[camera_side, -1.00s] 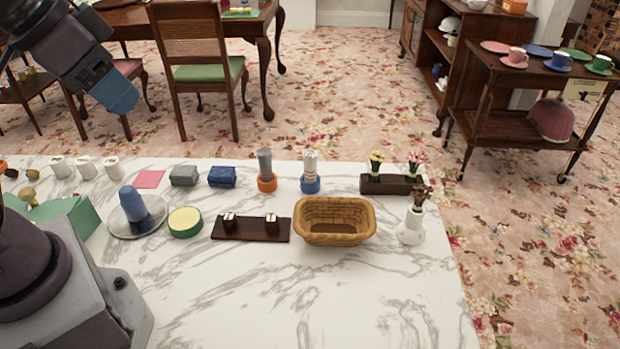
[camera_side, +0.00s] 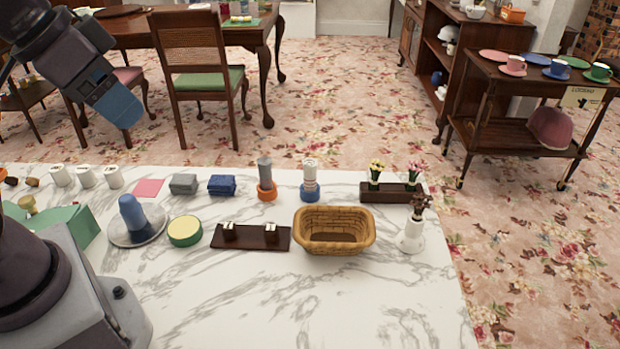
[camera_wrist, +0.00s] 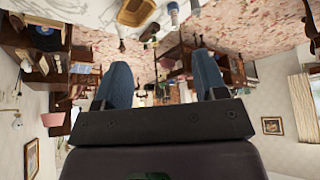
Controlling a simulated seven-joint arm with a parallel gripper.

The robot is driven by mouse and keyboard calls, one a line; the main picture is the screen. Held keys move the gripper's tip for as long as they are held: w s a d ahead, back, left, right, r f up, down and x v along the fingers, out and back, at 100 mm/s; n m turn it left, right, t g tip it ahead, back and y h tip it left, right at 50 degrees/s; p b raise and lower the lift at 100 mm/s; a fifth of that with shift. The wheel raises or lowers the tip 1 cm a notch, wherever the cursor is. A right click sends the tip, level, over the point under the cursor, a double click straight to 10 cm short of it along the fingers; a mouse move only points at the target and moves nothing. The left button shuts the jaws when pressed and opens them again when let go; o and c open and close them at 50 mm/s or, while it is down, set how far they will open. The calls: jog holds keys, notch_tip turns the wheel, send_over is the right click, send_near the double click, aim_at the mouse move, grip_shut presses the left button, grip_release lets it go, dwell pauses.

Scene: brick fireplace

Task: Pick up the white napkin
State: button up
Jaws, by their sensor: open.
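A white, upright rolled napkin (camera_side: 310,168) stands in a blue ring-like base at the back of the marble table, right of a grey roll in an orange base. It looks like cloth, but it is small in the side view. My gripper (camera_side: 122,107) is raised at the upper left of the side view, well away from the napkin. In the wrist view my gripper (camera_wrist: 162,62) has its two blue fingers wide apart with nothing between them. The wrist view is tilted, and I cannot pick the napkin out there for certain.
A wicker basket (camera_side: 334,245), a dark tray (camera_side: 250,244) and a white vase (camera_side: 411,237) stand in front of the rolls. A flower planter (camera_side: 394,193) is to their right. A plate with a blue roll (camera_side: 132,212) is at left. The front of the marble table (camera_side: 330,305) is clear.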

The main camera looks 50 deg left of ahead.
notch_tip(320, 180, down, 3)
jog(key=g, duration=0.2)
jog(key=m+t+y, duration=0.7)
jog(key=m, duration=2.2)
send_near(309, 164)
jog(key=x, duration=0.5)
jog(key=shift+s+a+r, duration=0.15)
jog(key=shift+a, duration=0.05)
jog(key=shift+x, duration=3.1)
jog(key=shift+d, duration=0.25)
jog(key=shift+c, duration=0.2)
